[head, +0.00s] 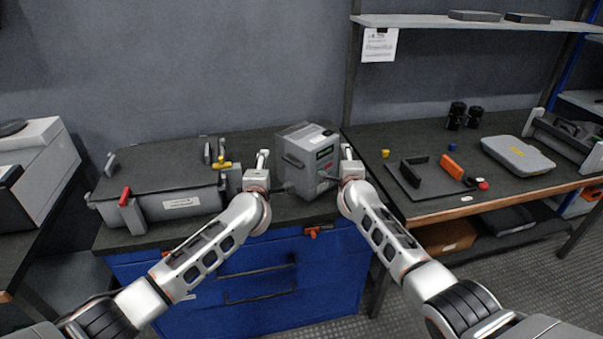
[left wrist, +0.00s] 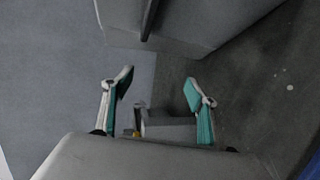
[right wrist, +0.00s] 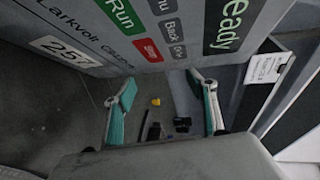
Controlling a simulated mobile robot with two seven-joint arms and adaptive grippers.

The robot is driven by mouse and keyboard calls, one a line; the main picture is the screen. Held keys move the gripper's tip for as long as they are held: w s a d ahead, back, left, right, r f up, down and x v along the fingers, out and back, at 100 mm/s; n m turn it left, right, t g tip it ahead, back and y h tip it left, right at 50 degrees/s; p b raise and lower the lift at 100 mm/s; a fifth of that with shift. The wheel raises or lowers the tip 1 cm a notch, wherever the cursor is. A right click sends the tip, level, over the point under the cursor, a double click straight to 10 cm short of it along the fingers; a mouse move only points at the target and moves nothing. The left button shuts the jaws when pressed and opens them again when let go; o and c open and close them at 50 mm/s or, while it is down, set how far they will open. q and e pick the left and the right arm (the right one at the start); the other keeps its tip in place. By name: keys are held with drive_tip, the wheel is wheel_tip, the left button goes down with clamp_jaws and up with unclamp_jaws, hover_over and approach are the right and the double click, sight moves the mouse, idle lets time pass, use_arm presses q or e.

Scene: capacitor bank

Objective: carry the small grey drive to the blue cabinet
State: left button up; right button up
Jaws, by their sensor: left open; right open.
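The small grey drive (head: 297,178) is a box with a display panel and a side handle. It is at the right end of the dark top of the blue cabinet (head: 230,285), looking turned at an angle; whether it rests flat there I cannot tell. My left gripper (head: 274,172) is open at its left side, and my right gripper (head: 337,165) is open at its right side. In the left wrist view a plain grey side of the drive (left wrist: 190,22) lies beyond the open fingers. In the right wrist view its labelled panel (right wrist: 150,30) fills the top, beyond the open fingers.
A large grey case (head: 165,180) with a red latch covers the left of the cabinet top. The right bench (head: 440,205) holds a dark tray, an orange block, a grey case and black cylinders. A shelf (head: 450,21) hangs above it.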

drive_tip(key=shift+s, duration=0.1)
use_arm(q)
drive_tip(key=shift+v, duration=2.55)
use_arm(e)
drive_tip(key=v, duration=1.1)
drive_tip(key=shift+s, duration=0.4)
drive_tip(key=shift+r, duration=0.1)
